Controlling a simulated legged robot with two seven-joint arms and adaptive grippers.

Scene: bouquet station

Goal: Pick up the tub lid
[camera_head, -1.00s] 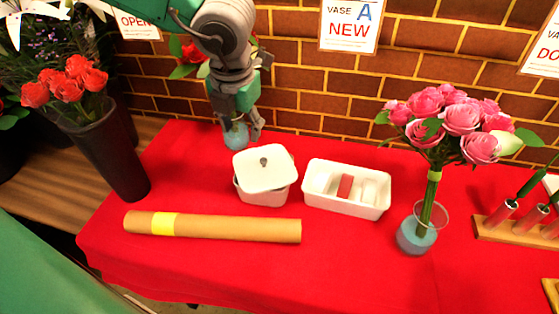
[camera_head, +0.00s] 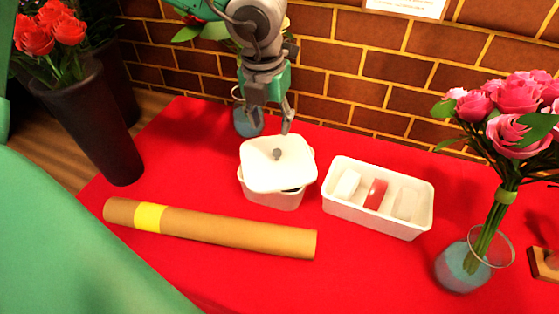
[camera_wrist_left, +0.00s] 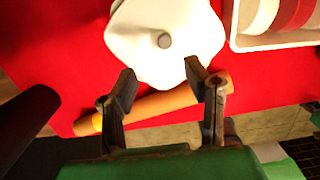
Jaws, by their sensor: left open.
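The white tub lid (camera_head: 270,166) with a small grey knob (camera_head: 277,154) lies a little askew on the white tub (camera_head: 272,197), with a dark gap at its right front edge. My left gripper (camera_head: 271,124) is open and empty, pointing down just behind and above the lid. In the left wrist view the lid (camera_wrist_left: 140,45) and its knob (camera_wrist_left: 164,40) lie beyond the open fingertips (camera_wrist_left: 160,72), with the knob roughly in line with the space between them. The knob is not touched. My right gripper is not in view.
A white tray (camera_head: 428,212) with ribbon rolls stands close right of the tub. A brown paper tube (camera_head: 220,230) lies in front. A vase (camera_head: 466,268) with pink roses is at right, a dark vase (camera_head: 95,125) at left. A glass vase (camera_head: 247,121) stands behind the gripper.

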